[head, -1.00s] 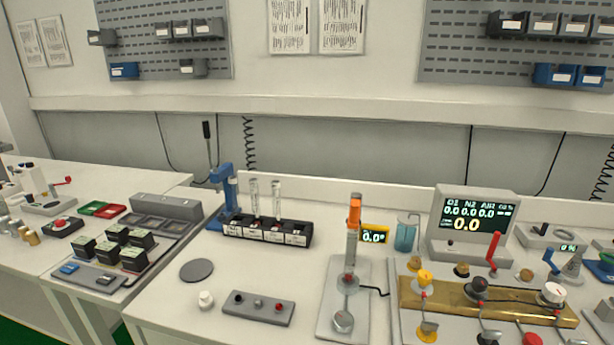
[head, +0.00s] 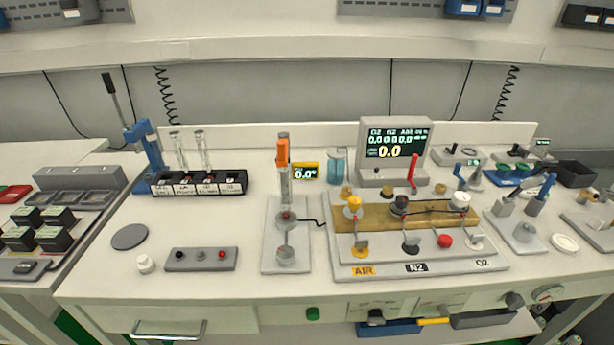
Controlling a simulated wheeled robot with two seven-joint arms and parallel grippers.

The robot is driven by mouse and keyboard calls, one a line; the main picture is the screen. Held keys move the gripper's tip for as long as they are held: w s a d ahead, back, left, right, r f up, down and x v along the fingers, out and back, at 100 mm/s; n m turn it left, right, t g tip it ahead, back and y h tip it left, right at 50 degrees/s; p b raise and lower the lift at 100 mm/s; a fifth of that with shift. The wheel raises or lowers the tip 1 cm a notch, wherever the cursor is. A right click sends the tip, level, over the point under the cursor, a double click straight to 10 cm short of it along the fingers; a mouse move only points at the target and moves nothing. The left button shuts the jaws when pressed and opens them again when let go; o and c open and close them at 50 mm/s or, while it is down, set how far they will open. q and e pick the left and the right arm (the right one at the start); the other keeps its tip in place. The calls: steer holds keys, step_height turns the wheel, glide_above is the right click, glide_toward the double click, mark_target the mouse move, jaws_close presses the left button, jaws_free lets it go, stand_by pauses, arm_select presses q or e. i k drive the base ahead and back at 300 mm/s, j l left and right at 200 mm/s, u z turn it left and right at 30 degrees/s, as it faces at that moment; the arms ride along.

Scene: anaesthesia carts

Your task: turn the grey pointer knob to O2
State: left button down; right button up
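The gas bench carries a brass manifold block (head: 375,217) on a grey base plate (head: 420,270) marked AIR (head: 363,271), N2 (head: 416,267) and O2 (head: 483,263). A dark knob (head: 376,317) is on the bench front. I cannot tell which is the grey pointer knob, or read any pointer's direction. Neither gripper is in view.
A monitor (head: 395,150) showing 0.0 stands behind the manifold. A red lever (head: 412,172) rises in front of it. A flowmeter tube with an orange top (head: 283,150) stands upright to the left. The bench top between the button box (head: 201,259) and vial rack (head: 200,183) is mostly clear.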

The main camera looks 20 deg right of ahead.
mark_target(375, 316)
steer(key=z, duration=1.2)
